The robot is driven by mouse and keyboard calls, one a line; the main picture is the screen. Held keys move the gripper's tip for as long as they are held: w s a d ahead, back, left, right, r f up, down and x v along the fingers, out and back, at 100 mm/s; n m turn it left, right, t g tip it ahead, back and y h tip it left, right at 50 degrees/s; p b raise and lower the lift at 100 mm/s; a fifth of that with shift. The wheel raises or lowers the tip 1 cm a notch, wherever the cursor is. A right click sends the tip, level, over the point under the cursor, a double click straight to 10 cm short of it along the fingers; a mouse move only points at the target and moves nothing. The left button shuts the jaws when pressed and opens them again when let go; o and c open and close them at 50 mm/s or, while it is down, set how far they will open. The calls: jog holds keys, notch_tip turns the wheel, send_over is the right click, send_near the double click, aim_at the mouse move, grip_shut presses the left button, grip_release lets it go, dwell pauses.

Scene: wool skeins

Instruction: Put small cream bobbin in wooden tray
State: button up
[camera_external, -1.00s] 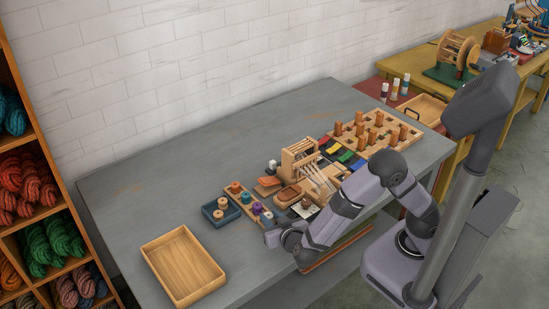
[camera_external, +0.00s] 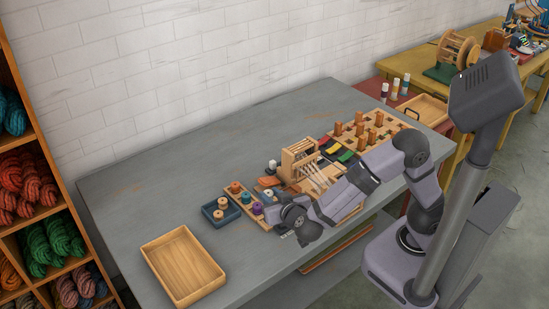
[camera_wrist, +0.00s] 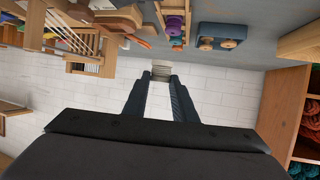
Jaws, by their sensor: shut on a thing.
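The small cream bobbin (camera_wrist: 161,71) shows in the wrist view as a small pale piece between the fingertips. My gripper (camera_wrist: 161,77) is shut on it and holds it against a background of white wall. In the external view, the end of my arm is over the table's front part, right of the wooden tray, and the held bobbin cannot be made out there. The wooden tray (camera_external: 146,264) lies empty at the table's front left. Part of it also shows at the wrist view's upper right (camera_wrist: 299,42).
A small loom (camera_external: 301,160) and a peg board (camera_external: 372,137) stand farther right. The table's back left is clear.

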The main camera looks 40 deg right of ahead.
jog(key=shift+d+r+p, duration=0.1)
jog(key=shift+r+p, duration=0.1)
jog(key=shift+p, duration=0.3)
jog(key=shift+w+d+f+p, duration=0.15)
jog(key=shift+f+p, duration=0.6)
jog(key=shift+p, duration=0.05)
jog(key=w+a+n+y+p, duration=0.1)
jog(key=w+a+p, duration=0.15)
jog(key=a, duration=0.25)
jog(key=r+n+g+y, duration=0.1)
jog(key=n+g+y, duration=0.1)
jog(key=n+y, duration=0.85)
send_over(189, 270)
jog(key=shift+m, duration=0.45)
jog(key=shift+f+b, duration=0.6)
jog(key=shift+f, duration=4.25)
